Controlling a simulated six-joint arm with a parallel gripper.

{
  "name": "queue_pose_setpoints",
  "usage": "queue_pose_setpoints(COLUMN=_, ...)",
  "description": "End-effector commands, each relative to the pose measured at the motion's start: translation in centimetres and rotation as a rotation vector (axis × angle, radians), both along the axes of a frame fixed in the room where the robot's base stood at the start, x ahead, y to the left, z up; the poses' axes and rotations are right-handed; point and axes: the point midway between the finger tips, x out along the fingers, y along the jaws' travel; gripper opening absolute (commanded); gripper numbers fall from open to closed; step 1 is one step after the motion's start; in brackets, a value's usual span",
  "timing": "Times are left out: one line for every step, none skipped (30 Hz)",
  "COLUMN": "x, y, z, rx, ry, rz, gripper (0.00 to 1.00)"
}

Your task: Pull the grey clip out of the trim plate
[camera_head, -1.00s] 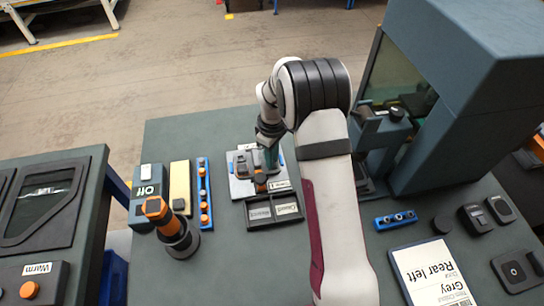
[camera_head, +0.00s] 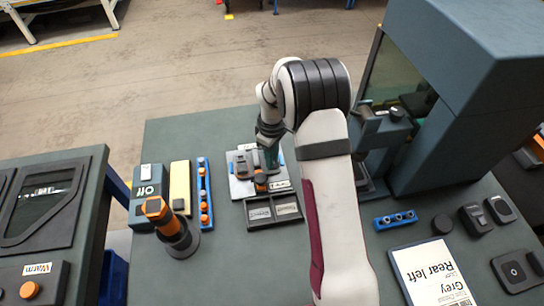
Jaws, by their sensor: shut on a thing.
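The trim plate (camera_head: 240,188) is a light grey plate lying on the table, left of my arm. Dark fittings and an orange-and-black part (camera_head: 261,182) sit on it. My gripper (camera_head: 270,160) points down over the plate, with its fingertips low among these fittings. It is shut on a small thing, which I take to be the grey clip. The clip is mostly hidden by the fingers and too small to make out. I cannot tell whether it is still seated in the plate.
A dark two-compartment tray (camera_head: 273,211) lies just in front of the plate. To its left are a blue rack (camera_head: 204,190) with orange parts, a yellow block (camera_head: 180,185) and an orange-topped tool (camera_head: 172,226). A tall cabinet (camera_head: 450,120) stands at right, beside a card (camera_head: 432,272) reading "Rear left Grey".

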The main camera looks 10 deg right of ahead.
Motion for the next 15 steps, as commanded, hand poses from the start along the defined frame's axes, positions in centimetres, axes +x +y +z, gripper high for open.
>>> queue_pose_setpoints(x=-0.09, y=0.02, z=-0.02, rx=0.0, ry=0.003, rz=0.0, gripper=0.0)
queue_pose_setpoints(x=-0.08, y=0.03, z=0.03, rx=0.0, ry=0.003, rz=0.0, gripper=0.0)
queue_pose_setpoints(x=-0.08, y=0.03, z=0.1, rx=0.0, ry=0.003, rz=0.0, gripper=0.0)
queue_pose_setpoints(x=-0.08, y=0.02, z=0.16, rx=0.0, ry=0.003, rz=0.0, gripper=0.0)
queue_pose_setpoints(x=-0.07, y=0.03, z=0.22, rx=0.0, ry=0.003, rz=0.0, gripper=0.0)
queue_pose_setpoints(x=-0.06, y=0.02, z=0.31, rx=0.001, ry=0.002, rz=0.0, gripper=0.0)
queue_pose_setpoints(x=-0.05, y=0.02, z=0.36, rx=0.001, ry=0.002, rz=0.0, gripper=0.0)
queue_pose_setpoints(x=-0.05, y=0.02, z=0.41, rx=0.001, ry=0.002, rz=0.0, gripper=0.0)
queue_pose_setpoints(x=-0.04, y=0.02, z=0.49, rx=0.0, ry=0.001, rz=0.0, gripper=0.0)
queue_pose_setpoints(x=-0.03, y=0.01, z=0.54, rx=0.0, ry=0.001, rz=0.0, gripper=0.0)
queue_pose_setpoints(x=-0.02, y=0.01, z=0.6, rx=0.0, ry=0.001, rz=0.0, gripper=0.0)
queue_pose_setpoints(x=-0.02, y=0.01, z=0.67, rx=0.001, ry=0.001, rz=0.0, gripper=0.0)
queue_pose_setpoints(x=-0.01, y=0.01, z=0.72, rx=0.0, ry=0.0, rz=0.0, gripper=0.0)
queue_pose_setpoints(x=-0.01, y=0.01, z=0.77, rx=0.0, ry=0.0, rz=0.0, gripper=0.0)
queue_pose_setpoints(x=0.0, y=0.0, z=0.84, rx=0.0, ry=0.0, rz=0.0, gripper=0.0)
